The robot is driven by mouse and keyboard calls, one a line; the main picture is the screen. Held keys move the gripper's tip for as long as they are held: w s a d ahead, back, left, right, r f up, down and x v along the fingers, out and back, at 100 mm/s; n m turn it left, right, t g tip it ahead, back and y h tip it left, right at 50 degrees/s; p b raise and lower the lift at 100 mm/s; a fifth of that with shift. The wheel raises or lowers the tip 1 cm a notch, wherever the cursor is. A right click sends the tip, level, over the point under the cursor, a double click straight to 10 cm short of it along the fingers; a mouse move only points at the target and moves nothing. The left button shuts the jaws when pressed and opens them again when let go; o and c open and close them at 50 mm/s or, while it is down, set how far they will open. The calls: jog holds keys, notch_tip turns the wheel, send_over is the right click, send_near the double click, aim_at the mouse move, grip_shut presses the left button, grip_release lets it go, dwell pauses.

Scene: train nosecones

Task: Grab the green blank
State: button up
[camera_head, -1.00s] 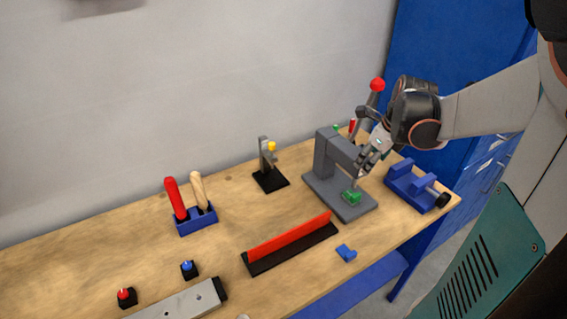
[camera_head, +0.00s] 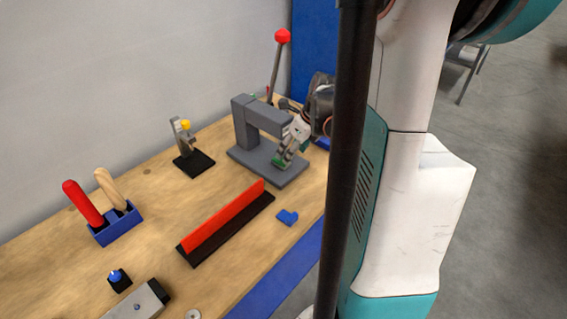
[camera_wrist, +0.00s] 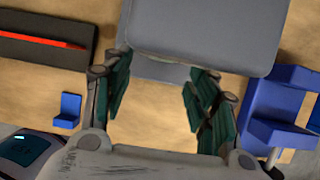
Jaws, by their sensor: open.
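The grey press (camera_wrist: 205,30) fills the top of that view, and the blank cannot be made out there.
A red and black bar (camera_head: 228,218) and a small blue block (camera_head: 287,217) lie in front of the press. A blue fixture (camera_wrist: 275,112) stands right in the wrist view. A black stand (camera_head: 193,163) and a blue tool holder (camera_head: 117,224) are left. The red-knobbed lever (camera_head: 279,62) rises behind.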

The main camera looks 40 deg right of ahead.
jog(key=b+x, duration=0.2)
jog(key=x, duration=0.3)
jog(key=shift+d+f+b, duration=0.1)
jog(key=shift+d+b, duration=0.1)
jog(key=shift+b, duration=0.1)
jog(key=c, duration=1.1)
